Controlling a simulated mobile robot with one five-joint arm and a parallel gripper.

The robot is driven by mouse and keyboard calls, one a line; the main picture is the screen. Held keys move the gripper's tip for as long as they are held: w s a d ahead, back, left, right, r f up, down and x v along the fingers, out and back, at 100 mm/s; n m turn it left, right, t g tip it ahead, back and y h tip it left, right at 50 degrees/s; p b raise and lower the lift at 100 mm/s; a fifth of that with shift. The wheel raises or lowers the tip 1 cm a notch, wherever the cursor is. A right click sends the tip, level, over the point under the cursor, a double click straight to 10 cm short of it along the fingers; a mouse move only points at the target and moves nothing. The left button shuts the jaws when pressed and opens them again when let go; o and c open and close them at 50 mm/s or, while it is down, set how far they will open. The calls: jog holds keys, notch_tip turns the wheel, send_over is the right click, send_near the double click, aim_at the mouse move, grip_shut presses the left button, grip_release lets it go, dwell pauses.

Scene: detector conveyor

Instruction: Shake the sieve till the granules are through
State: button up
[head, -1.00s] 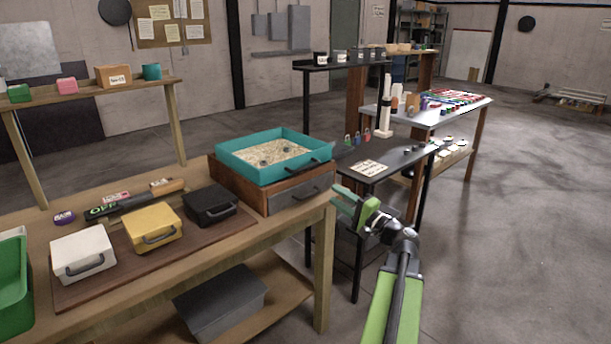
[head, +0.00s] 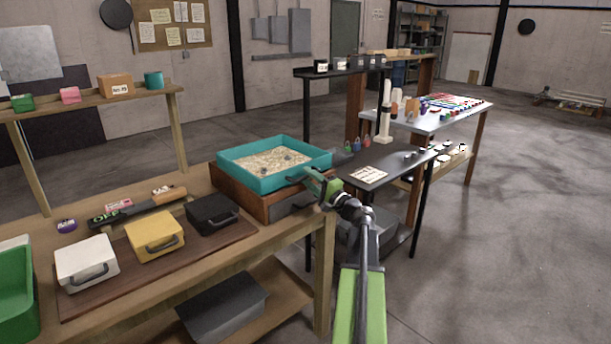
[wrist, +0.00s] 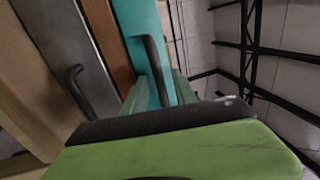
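The sieve (head: 262,183) is a teal square tray holding pale granules (head: 270,161) and a few grey lumps. It sits on a wooden box with a grey drawer front (head: 293,205). My gripper (head: 314,182) is at the sieve's front right side, by its dark handle. In the wrist view, the handle (wrist: 155,70) stands out from the teal wall (wrist: 140,20) and lies between my green fingertips (wrist: 158,90). Teal shows in the gap between the fingers, so they look open around the handle. Whether they touch it is unclear.
White (head: 85,262), yellow (head: 154,234) and black (head: 211,213) lidded boxes stand on a brown board left of the sieve. A green bin (head: 15,290) is at the far left. A dark table (head: 385,163) stands to the right. Open floor lies at the right.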

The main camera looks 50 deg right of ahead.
jog(key=shift+w+r, duration=0.1)
jog(key=shift+w, duration=0.6)
grip_shut()
dwell(1.0)
